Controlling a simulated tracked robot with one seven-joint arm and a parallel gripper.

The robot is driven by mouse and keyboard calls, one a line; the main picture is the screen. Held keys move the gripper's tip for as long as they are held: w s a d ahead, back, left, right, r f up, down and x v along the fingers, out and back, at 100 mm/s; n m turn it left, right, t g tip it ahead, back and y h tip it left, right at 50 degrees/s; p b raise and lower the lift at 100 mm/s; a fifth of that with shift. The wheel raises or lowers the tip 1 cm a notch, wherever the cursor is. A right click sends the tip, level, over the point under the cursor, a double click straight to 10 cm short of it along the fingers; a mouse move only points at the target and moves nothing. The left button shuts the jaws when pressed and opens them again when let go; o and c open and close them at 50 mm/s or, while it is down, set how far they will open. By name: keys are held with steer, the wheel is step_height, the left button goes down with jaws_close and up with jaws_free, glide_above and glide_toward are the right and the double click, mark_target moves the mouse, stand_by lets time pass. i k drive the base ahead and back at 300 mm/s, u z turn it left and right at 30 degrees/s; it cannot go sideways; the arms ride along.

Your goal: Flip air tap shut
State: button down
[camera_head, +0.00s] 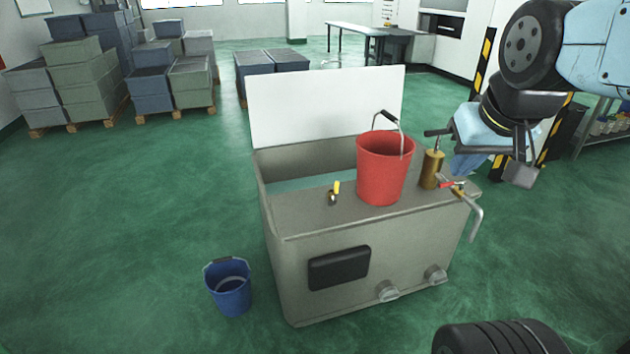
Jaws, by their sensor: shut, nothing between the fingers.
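A small brass tap with a yellow lever (336,188) stands on the top of the grey tank (300,222), left of the red bucket. Its lever points up and slightly right. A second tap with a red lever (451,185) and a bent grey spout sits at the tank's right end; its lever lies about flat. No label shows which one is the air tap. My gripper (521,172) is shut and empty, hanging at the right above and beyond the tank's right end, apart from both taps.
A red bucket (382,170) with a raised handle and a brass pump-like cylinder (431,168) stand on the tank top. A white panel (325,105) rises behind. A blue bucket (230,287) stands on the floor at left. Stacked crates (85,80) are far back.

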mark_target(336, 193)
steer(key=u, duration=0.1)
steer(key=i, duration=1)
steer(key=z, duration=0.1)
